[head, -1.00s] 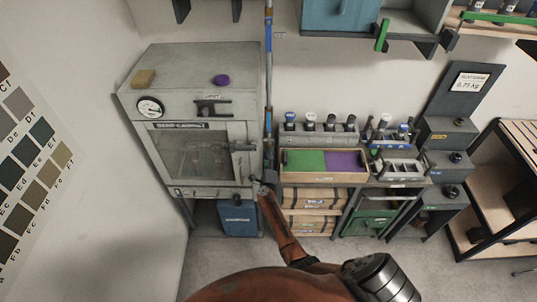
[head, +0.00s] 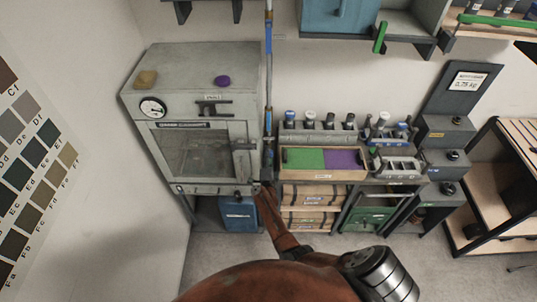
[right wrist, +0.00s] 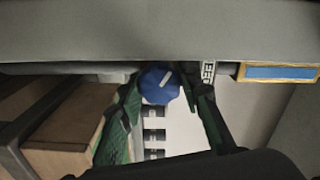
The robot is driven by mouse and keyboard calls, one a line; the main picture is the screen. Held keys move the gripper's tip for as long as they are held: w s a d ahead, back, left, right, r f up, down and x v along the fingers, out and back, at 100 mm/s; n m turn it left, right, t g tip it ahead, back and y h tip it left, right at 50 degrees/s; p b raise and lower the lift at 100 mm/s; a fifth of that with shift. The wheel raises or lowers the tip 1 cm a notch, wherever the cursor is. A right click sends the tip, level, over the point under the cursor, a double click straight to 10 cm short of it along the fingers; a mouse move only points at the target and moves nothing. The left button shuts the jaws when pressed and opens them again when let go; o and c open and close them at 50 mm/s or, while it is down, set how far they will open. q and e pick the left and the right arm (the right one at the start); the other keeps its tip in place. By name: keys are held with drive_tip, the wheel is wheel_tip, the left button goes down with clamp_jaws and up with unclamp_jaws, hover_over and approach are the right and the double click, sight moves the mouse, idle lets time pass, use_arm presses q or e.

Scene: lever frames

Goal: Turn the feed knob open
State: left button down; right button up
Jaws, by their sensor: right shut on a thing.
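The blue feed knob (right wrist: 160,86), with a white pointer line, shows in the right wrist view on a grey pipe (right wrist: 100,68). My right gripper (right wrist: 163,92) has its dark fingers on both sides of the knob and is shut on it. In the head view my right gripper (head: 258,188) is by the lower right corner of the grey cabinet (head: 190,85), next to the vertical pipe (head: 268,60). The knob cannot be made out in the head view. My left gripper is not in view.
A tray with green and purple halves (head: 323,176) stands just right of the pipe. A blue box (head: 238,215) sits under the cabinet, and wooden drawers (head: 312,195) are beside it. Floor at lower left is clear.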

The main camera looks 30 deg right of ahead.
idle(0.3)
drive_tip(key=o, duration=0.9)
